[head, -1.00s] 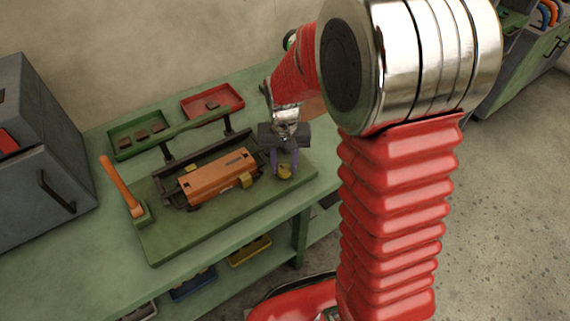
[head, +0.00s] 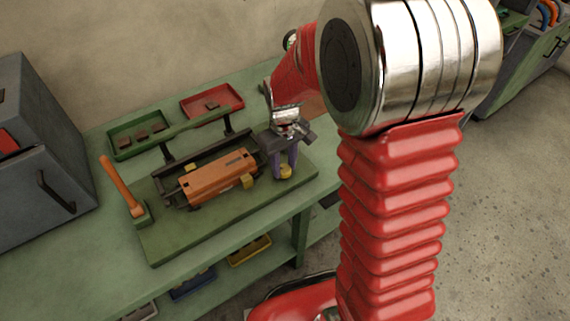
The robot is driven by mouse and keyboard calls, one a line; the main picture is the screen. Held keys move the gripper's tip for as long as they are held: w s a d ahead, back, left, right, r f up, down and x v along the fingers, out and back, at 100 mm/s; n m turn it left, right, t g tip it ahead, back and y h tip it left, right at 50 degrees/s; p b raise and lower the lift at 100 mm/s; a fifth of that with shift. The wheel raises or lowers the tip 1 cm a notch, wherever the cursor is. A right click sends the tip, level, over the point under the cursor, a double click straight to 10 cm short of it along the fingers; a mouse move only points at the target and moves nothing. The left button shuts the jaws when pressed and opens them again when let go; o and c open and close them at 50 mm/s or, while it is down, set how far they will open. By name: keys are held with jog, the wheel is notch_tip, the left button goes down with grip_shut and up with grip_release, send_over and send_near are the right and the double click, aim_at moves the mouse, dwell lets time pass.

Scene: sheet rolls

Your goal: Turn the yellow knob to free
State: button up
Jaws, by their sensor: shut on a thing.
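The yellow knob (head: 286,171) sits low at the right end of the green base board (head: 170,245), on the green bench. My gripper (head: 285,166) points down over it, with its purple fingers on either side, shut on the knob. The fingers hide part of the knob, and no marking for free can be made out. Left of the knob is the machine with an orange cover (head: 218,175) and a small yellow block (head: 247,181) on its front right.
An orange lever (head: 122,186) stands at the board's left end. A green tray (head: 124,150) and a red tray (head: 188,108), holding small pieces, lie behind. A grey cabinet (head: 50,210) stands at left. Bins, including a yellow one (head: 250,251), sit below the benchtop.

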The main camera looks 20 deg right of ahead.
aim_at(284, 168)
jog(key=shift+w+r, duration=0.1)
jog(key=shift+w, duration=0.05)
jog(key=o, duration=1)
jog(key=shift+o, duration=0.2)
notch_tip(284, 168, up, 14)
jog(key=shift+f, duration=0.2)
dwell(0.3)
